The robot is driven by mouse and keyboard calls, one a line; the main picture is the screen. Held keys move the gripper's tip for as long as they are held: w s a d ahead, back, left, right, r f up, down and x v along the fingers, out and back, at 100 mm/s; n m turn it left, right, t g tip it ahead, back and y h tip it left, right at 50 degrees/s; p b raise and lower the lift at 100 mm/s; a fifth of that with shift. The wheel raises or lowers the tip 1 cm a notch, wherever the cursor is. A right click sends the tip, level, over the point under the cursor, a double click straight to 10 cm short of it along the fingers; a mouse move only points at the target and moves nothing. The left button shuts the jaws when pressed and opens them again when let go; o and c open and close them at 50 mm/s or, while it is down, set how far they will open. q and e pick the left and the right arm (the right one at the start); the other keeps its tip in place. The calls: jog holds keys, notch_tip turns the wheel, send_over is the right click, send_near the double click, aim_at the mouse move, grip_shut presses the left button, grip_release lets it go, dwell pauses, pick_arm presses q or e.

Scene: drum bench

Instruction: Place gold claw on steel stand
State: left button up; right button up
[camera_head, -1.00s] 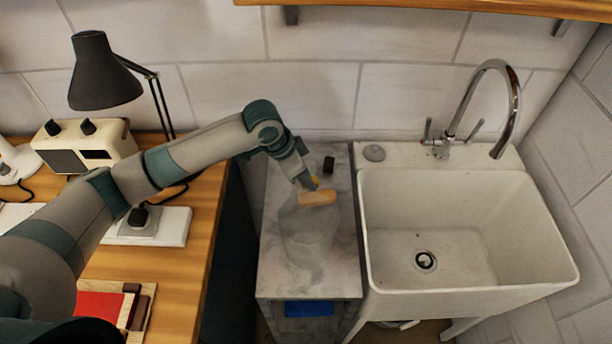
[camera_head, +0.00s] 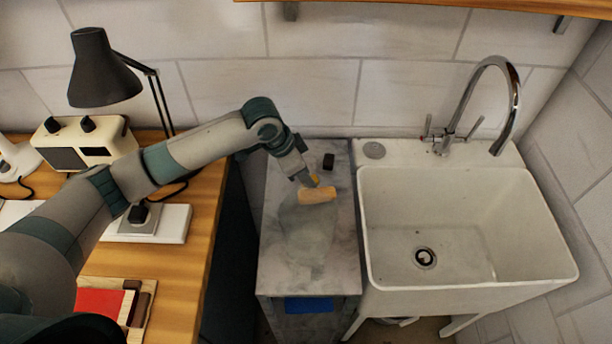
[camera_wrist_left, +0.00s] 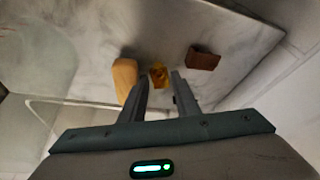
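The gold claw (camera_wrist_left: 158,75) is a small yellow piece on the marble top, seen between and just beyond my left fingertips in the left wrist view. In the head view only a bit of yellow (camera_head: 314,180) shows beside my left gripper (camera_head: 309,182). The left gripper (camera_wrist_left: 160,80) is open, its two fingers apart on either side of the claw; I cannot tell whether they touch it. I cannot clearly make out a steel stand in either view. My right gripper is not in view.
On the marble-topped cabinet (camera_head: 335,265), a tan block (camera_head: 318,196) and a dark brown block (camera_head: 328,161) lie close to the gripper. A see-through shape (camera_head: 305,240) stands in front. A white sink (camera_head: 565,275) is right; a wooden desk (camera_head: 185,275) with a lamp (camera_head: 100,75) is left.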

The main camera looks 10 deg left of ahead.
pick_arm(q)
jog(key=b+v, duration=0.2)
jog(key=v, duration=0.9)
jog(key=shift+r, duration=0.3)
dwell(1.2)
